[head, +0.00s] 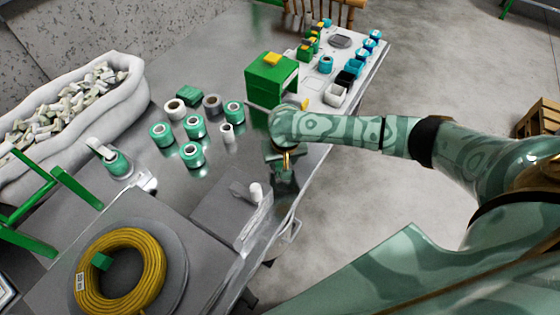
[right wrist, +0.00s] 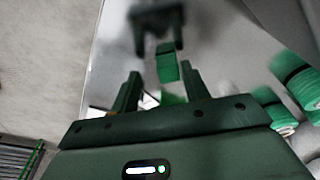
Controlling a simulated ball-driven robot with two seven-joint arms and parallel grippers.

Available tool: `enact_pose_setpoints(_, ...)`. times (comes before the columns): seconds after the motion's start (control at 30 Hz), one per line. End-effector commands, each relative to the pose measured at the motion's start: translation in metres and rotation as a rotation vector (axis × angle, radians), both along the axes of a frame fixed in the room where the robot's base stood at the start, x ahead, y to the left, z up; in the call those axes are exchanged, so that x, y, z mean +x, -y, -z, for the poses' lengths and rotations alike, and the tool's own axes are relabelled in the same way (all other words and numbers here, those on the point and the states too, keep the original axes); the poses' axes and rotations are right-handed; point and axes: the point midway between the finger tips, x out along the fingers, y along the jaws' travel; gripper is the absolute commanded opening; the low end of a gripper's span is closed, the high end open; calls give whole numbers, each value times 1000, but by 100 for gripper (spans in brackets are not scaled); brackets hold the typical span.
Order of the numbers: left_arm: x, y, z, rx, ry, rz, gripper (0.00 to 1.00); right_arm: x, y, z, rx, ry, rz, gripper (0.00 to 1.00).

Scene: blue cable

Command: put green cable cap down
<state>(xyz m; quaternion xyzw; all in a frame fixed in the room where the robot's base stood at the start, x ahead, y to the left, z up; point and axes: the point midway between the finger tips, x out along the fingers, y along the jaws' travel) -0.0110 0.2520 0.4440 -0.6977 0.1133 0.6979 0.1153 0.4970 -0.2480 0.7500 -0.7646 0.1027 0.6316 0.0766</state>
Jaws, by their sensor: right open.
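My right gripper (head: 284,172) reaches down over the right edge of the shiny metal table (head: 222,160). In the right wrist view its two fingers (right wrist: 161,78) are apart. A small green piece (right wrist: 167,72), likely the green cable cap, shows just beyond and between the fingertips, apart from both. It seems to be on or just above the shiny surface, which mirrors the gripper; I cannot tell whether it touches. In the head view my arm and gripper hide or blur this piece. My left gripper is in neither view.
Several green and white spools (head: 193,155) stand left of the gripper. A green box (head: 270,78) stands behind it. A grey block (head: 225,212) and a yellow cable coil (head: 118,268) with a green piece (head: 102,261) lie nearer. A white sack (head: 95,90) is at left.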

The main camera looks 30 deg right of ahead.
Motion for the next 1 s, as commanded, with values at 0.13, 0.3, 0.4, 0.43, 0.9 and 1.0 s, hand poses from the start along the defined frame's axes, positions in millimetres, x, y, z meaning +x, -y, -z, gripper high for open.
enact_pose_setpoints(0.13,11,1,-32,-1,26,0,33,-5,-4,-53,5,13,-3,46)
enact_pose_setpoints(0.3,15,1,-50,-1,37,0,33,-11,-6,-87,8,14,-1,46)
enact_pose_setpoints(0.4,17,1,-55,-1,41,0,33,-13,-7,-97,8,13,-2,46)
enact_pose_setpoints(0.43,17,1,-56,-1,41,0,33,-14,-8,-99,8,13,-2,46)
enact_pose_setpoints(0.9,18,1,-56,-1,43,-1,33,-15,-9,-101,9,12,-2,46)
enact_pose_setpoints(1.0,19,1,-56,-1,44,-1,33,-14,-9,-102,10,13,-3,46)
